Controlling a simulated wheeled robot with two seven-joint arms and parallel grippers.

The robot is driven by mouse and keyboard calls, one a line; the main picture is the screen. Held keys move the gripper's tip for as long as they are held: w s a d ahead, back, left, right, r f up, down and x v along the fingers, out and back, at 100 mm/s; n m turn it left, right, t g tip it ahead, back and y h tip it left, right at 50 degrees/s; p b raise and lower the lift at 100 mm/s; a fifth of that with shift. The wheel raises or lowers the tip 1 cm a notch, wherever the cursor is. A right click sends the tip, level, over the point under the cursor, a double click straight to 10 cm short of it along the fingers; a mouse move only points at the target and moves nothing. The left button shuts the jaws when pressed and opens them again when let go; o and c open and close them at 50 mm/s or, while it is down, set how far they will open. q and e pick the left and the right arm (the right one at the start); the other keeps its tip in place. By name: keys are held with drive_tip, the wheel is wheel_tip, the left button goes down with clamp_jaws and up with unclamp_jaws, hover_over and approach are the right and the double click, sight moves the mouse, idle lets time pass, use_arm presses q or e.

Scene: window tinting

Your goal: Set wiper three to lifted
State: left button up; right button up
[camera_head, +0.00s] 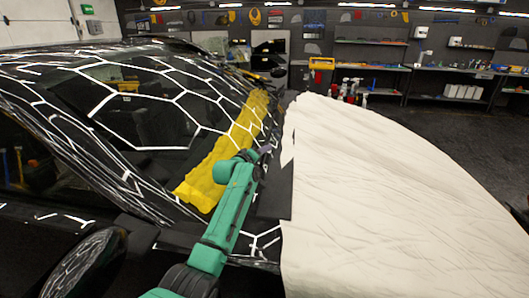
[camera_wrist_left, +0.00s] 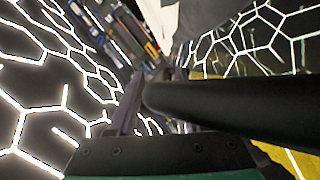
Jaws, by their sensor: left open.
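My left gripper (camera_head: 266,150) is at the end of the green arm, over the base of the dark windshield near the edge of the white cover. It is open; its grey fingers also show in the left wrist view (camera_wrist_left: 152,98). In that view a thick black bar (camera_wrist_left: 235,108), which looks like a wiper part, crosses close in front of the camera from the fingers to the right edge. I cannot tell whether it lies between the fingers or touches them. No wiper shows clearly in the head view, and I cannot tell which one is wiper three. My right gripper is out of view.
A yellow cloth (camera_head: 212,170) lies along the lower windshield. A white cover (camera_head: 380,190) drapes over the hood to the right. The glossy car (camera_head: 135,105) reflects white hexagonal lights. Workbenches with tools (camera_head: 450,75) stand along the far wall.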

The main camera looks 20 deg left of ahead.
use_arm(q)
drive_tip(key=shift+w+f, duration=0.15)
drive_tip(key=shift+w, duration=0.35)
clamp_jaws()
idle(1.1)
